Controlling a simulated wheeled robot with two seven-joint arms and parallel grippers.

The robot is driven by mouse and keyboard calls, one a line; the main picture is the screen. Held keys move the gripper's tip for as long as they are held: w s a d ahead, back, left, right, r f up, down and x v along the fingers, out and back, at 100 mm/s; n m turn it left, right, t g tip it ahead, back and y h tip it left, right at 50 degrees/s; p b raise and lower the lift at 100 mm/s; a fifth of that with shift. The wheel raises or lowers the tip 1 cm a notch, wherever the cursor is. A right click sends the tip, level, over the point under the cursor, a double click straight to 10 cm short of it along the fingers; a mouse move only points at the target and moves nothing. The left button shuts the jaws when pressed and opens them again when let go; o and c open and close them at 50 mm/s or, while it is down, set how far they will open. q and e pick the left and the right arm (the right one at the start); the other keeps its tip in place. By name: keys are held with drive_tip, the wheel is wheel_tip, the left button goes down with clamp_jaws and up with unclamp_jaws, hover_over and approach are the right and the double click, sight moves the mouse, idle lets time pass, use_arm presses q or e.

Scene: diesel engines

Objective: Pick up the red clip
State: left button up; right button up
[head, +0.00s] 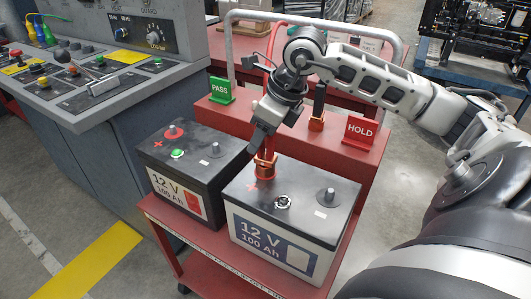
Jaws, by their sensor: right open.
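The red clip (267,160) has copper-orange jaws and stands upright at the red plus terminal corner of the right-hand battery (292,200). My right gripper (259,141) reaches down from above, with its fingers at the upper part of the clip. Its jaws are open, and one finger hides part of the clip. I cannot tell whether the fingers touch it. A red cable (270,48) rises behind my right wrist. My left gripper is not in view.
Both batteries stand on a red cart (215,258); the left one (190,163) has a green button. A black clip (318,108) stands behind, between the green PASS sign (220,90) and red HOLD sign (360,132). A control console (90,90) is at left.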

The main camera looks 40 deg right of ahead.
clamp_jaws()
drive_tip(key=shift+r, duration=0.15)
